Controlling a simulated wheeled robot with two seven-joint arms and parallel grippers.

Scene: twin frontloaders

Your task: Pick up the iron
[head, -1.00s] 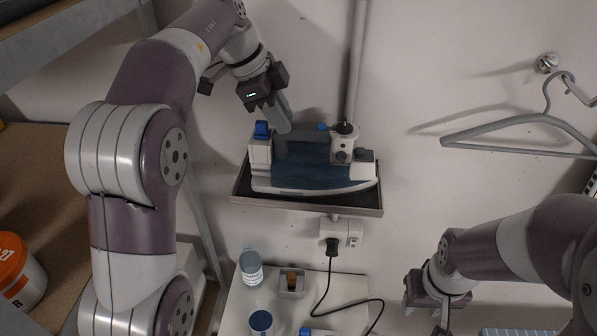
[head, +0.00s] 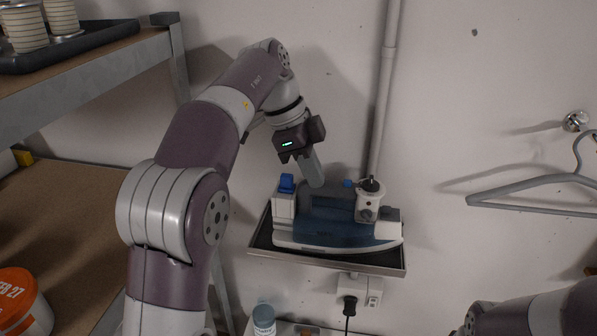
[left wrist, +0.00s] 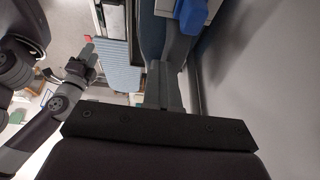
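The iron (head: 335,229), white with a dark blue translucent body and a blue knob, sits on a dark tray-like shelf (head: 330,262) on the wall. My left gripper (head: 318,182) points down, with its grey fingers at the left part of the iron's handle. In the left wrist view the two fingers (left wrist: 165,90) lie close together beside the iron's dark blue body (left wrist: 151,35) and blue knob (left wrist: 190,14). Whether they clasp the handle cannot be made out. My right gripper (left wrist: 82,66) shows small in the left wrist view, its opening unclear; only its arm shows in the head view.
A vertical pipe (head: 386,90) runs behind the iron. A socket with a plug (head: 360,290) is under the shelf. A grey hanger (head: 530,187) hangs at right. Shelving (head: 90,85) with cups stands at left, with an orange-lidded tub (head: 18,298) below. A bottle (head: 264,318) stands low down.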

